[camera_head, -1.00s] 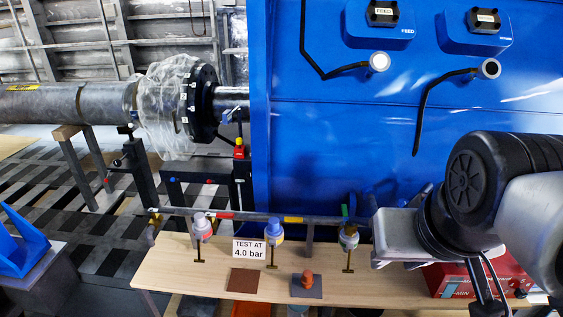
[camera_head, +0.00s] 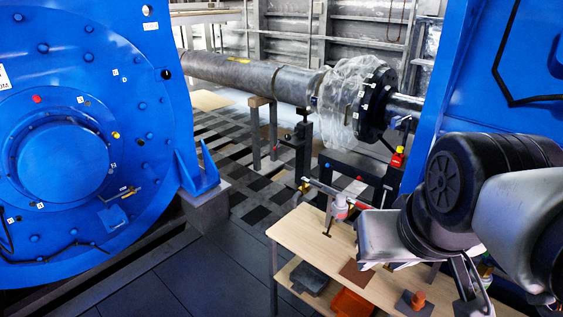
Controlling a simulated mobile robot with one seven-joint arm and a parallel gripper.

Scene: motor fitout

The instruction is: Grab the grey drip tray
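A dark grey, shallow tray-like object (camera_head: 309,278) lies on the lower shelf of the wooden bench; it may be the grey drip tray. An orange tray-like object (camera_head: 350,303) lies beside it, cut by the picture's bottom edge. My gripper (camera_head: 372,264) is above the bench at the right, apart from the grey object. I see its grey body from behind and above. Its fingertips are mostly hidden, so I cannot tell how far they are apart.
The wooden bench top (camera_head: 318,236) carries a brown mat (camera_head: 357,273), an orange knob-like part on a grey square (camera_head: 417,299), and a pipe with valves. A big blue machine (camera_head: 85,150) stands left. Dark floor (camera_head: 190,275) between is clear.

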